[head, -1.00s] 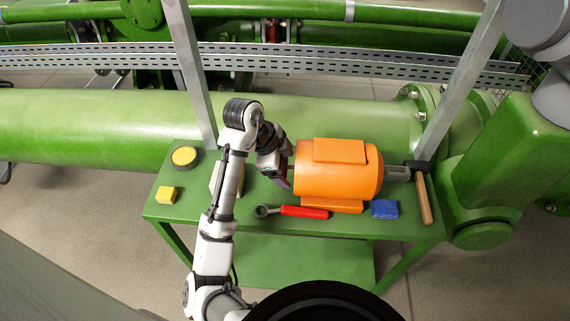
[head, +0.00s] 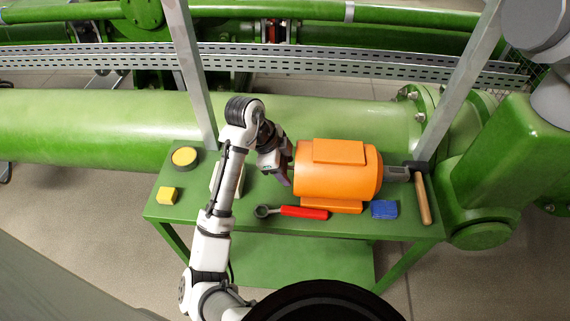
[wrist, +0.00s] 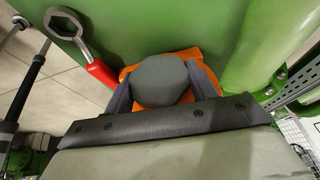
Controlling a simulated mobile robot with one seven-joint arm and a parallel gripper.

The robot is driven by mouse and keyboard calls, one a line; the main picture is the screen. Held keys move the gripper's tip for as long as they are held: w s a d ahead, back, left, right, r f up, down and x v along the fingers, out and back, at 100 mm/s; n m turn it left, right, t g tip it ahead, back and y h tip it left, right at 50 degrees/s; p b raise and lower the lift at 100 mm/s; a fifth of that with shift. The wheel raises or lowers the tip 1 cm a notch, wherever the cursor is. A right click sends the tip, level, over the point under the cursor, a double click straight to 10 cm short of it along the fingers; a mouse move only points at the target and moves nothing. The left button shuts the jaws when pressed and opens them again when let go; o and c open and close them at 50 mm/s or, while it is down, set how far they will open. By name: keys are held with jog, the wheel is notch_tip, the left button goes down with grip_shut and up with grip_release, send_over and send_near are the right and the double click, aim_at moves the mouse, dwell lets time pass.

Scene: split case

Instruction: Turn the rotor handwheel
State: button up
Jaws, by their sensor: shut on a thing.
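The orange motor (head: 338,178) lies on its side on the green bench. A grey rounded hub, which I take as the rotor handwheel (wrist: 162,82), faces me in the wrist view in front of the orange housing (wrist: 190,55). My gripper (head: 288,172) is at the motor's left end in the head view and hides the wheel there. In the wrist view my gripper's two fingers (wrist: 162,88) stand on either side of the grey wheel, shut on it.
A red-handled wrench (head: 300,211) lies in front of the motor, close below my gripper. A blue block (head: 384,209) and a hammer (head: 424,199) lie to the right. A yellow cube (head: 167,194) and a round yellow-topped item (head: 184,157) are at the left. A thick green pipe (head: 90,125) runs behind.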

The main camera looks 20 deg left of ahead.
jog(key=shift+a+r+g+h+p, duration=0.1)
jog(key=shift+r+g+h+p, duration=0.15)
jog(key=shift+g+p, duration=0.55)
jog(key=g, duration=0.2)
jog(key=n+g+h, duration=0.1)
jog(key=g, duration=0.1)
jog(key=shift+w+f, duration=0.1)
jog(key=shift+f, duration=0.1)
jog(key=n+g+h, duration=0.1)
jog(key=g+h, duration=0.1)
jog(key=g, duration=0.2)
jog(key=shift+w, duration=0.1)
jog(key=shift+f+n+g+h, duration=0.1)
jog(key=shift+n+g+h, duration=0.3)
jog(key=shift+g, duration=0.8)
jog(key=o, duration=1)
